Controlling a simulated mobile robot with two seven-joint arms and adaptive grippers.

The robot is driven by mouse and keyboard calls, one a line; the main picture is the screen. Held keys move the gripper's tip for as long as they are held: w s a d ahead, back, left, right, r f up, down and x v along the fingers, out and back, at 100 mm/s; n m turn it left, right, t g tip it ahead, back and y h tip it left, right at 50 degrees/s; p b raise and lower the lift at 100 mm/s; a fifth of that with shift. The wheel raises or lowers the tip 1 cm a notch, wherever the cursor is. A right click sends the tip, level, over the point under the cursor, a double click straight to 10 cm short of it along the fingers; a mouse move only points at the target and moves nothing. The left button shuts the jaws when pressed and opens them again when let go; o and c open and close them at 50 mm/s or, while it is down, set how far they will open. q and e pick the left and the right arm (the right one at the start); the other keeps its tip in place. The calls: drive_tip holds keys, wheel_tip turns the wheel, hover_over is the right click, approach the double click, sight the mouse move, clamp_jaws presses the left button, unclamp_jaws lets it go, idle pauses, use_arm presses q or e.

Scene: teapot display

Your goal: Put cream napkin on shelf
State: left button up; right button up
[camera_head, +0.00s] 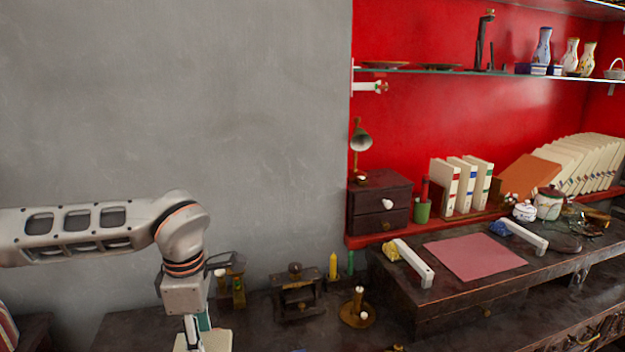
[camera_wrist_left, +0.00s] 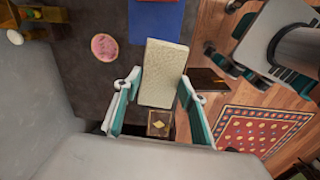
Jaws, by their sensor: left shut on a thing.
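The cream napkin (camera_wrist_left: 163,70), a flat pale rectangle, is held between the two fingers of my left gripper (camera_wrist_left: 158,92) in the left wrist view. In the head view my left gripper (camera_head: 198,330) points down at the bottom edge, and a cream edge of the napkin (camera_head: 217,341) shows beside its fingers. A glass shelf (camera_head: 455,71) runs across the red wall at upper right, well away from the gripper. A lower red shelf (camera_head: 362,241) carries books and a small drawer box.
A dark desk with a raised top (camera_head: 470,292) stands at right, bearing a pink sheet (camera_head: 475,256) and white-handled items. A candle holder (camera_head: 358,308) and a dark wooden stand (camera_head: 297,293) are right of the gripper. Vases (camera_head: 543,46) fill the glass shelf's right part.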

sight(185, 350)
use_arm(q)
drive_tip(key=m, duration=0.2)
drive_tip(key=s+a+m, duration=0.1)
drive_tip(key=m, duration=0.3)
drive_tip(key=shift+s+a, duration=0.15)
drive_tip(key=shift+s, duration=0.25)
drive_tip(key=m, duration=0.2)
drive_tip(key=s+m, duration=0.1)
drive_tip(key=shift+s+a+f+m, duration=0.1)
drive_tip(key=shift+a+f+m, duration=0.1)
drive_tip(key=shift+a+m, duration=0.1)
drive_tip(key=s+m, duration=0.1)
drive_tip(key=m, duration=0.2)
drive_tip(key=s+a+m, duration=0.1)
drive_tip(key=m, duration=0.3)
drive_tip(key=s+m, duration=0.1)
drive_tip(key=m, duration=0.2)
drive_tip(key=shift+s+a+f+p, duration=0.25)
drive_tip(key=shift+s+f+p, duration=0.05)
drive_tip(key=shift+s+p, duration=0.1)
drive_tip(key=w+a+n+p, duration=0.1)
drive_tip(key=w+a+n, duration=0.15)
drive_tip(key=w, duration=0.95)
wheel_tip(185, 350, down, 13)
drive_tip(key=shift+f+b, duration=0.2)
drive_tip(key=shift+b, duration=0.35)
drive_tip(key=shift+f, duration=2.65)
